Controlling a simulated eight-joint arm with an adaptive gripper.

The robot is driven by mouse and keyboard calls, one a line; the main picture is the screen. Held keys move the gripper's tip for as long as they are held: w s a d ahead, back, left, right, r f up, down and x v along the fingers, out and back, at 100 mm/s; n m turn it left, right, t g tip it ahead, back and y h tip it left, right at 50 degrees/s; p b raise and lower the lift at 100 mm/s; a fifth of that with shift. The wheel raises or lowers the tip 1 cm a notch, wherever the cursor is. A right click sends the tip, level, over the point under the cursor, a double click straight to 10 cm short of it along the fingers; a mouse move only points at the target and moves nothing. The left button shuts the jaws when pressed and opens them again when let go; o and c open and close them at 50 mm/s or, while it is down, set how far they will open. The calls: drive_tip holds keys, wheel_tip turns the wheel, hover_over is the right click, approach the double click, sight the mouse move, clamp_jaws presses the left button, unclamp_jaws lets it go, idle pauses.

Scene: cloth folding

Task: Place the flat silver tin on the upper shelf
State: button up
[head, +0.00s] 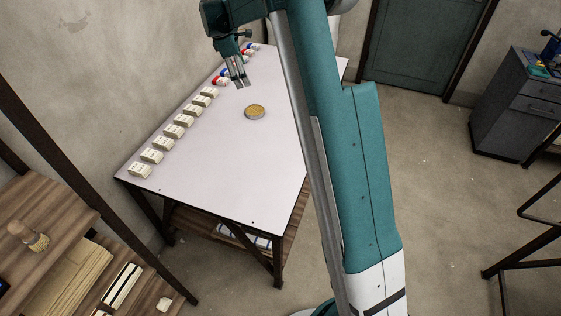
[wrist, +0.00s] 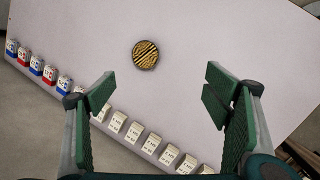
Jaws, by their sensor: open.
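In the wrist view the tin (wrist: 145,54) is beyond my fingertips, above the middle of the picture. My gripper (head: 240,83) is open and empty, pointing down above the table, left of and behind the tin in the head view. Its two green-padded fingers also show wide apart in the wrist view (wrist: 162,88). A wooden upper shelf board (head: 55,205) is at the lower left of the head view.
A brush (head: 30,238) stands on the upper board. Lower boards hold flat pieces (head: 122,285). Several white blocks (head: 173,131) and red and blue containers (head: 221,77) line the table's left edge. The table around the tin is clear. A grey cabinet (head: 515,105) stands far right.

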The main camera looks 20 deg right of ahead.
drive_tip(key=s+a+r+m+t+y, duration=0.15)
drive_tip(key=s+r, duration=0.35)
drive_tip(key=s, duration=0.5)
drive_tip(key=s+a+r+m, duration=0.25)
drive_tip(key=s+r, duration=0.25)
drive_tip(key=s, duration=0.4)
drive_tip(key=s+a+r+m+t, duration=0.1)
drive_tip(key=s+r+m, duration=0.3)
drive_tip(key=s, duration=0.6)
drive_tip(key=s+a+f+m+t+y, duration=0.1)
drive_tip(key=s+a+f+m, duration=0.1)
drive_tip(key=s, duration=1.2)
drive_tip(key=s+a+f+m+t+y, duration=0.1)
drive_tip(key=s+f+m, duration=0.3)
drive_tip(key=s, duration=1)
drive_tip(key=shift+a+f+t, duration=0.55)
drive_tip(key=shift+a+f, duration=0.05)
drive_tip(key=shift+f, duration=0.05)
drive_tip(key=shift+o, duration=0.5)
drive_tip(key=shift+r, duration=0.1)
